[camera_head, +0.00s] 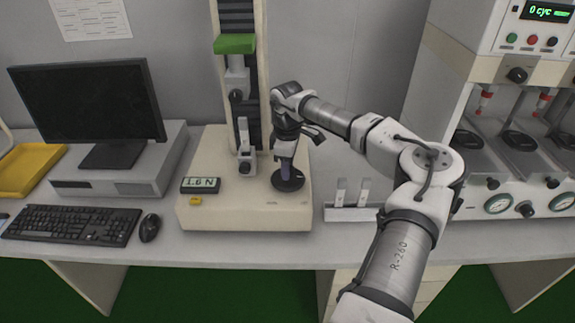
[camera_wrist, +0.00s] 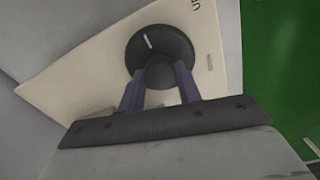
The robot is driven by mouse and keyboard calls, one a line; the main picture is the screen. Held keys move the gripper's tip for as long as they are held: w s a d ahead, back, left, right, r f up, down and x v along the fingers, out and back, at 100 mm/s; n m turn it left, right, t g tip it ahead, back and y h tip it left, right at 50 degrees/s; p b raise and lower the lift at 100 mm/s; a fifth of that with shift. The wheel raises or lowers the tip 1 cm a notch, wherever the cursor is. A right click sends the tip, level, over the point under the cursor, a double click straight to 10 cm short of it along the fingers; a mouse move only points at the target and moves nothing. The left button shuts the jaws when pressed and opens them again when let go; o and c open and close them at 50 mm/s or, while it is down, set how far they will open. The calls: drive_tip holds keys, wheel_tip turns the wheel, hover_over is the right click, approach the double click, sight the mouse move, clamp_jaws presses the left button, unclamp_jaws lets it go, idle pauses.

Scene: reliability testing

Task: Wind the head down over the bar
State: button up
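The testing machine stands at the middle of the bench. Its head, a green block (camera_head: 235,44) with a grey upper grip (camera_head: 237,80) under it, sits high on the column. A pale bar (camera_head: 243,131) stands upright in the lower grip (camera_head: 246,163), with a gap between its top and the upper grip. A black round handwheel (camera_head: 288,180) lies on the machine's base; a white mark shows on its disc in the wrist view (camera_wrist: 150,42). My gripper (camera_wrist: 160,68) points down at it, its purple fingers close on both sides of the central knob (camera_wrist: 160,75). Finger contact is partly hidden.
A small readout (camera_head: 201,185) shows 1.6 N, with a yellow button (camera_head: 195,201) below it. A rack (camera_head: 350,213) with two pale bars stands right of the machine. A monitor (camera_head: 88,110), keyboard (camera_head: 70,224) and mouse (camera_head: 149,228) are left; another machine (camera_head: 515,150) is right.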

drive_tip(key=shift+c, duration=1.2)
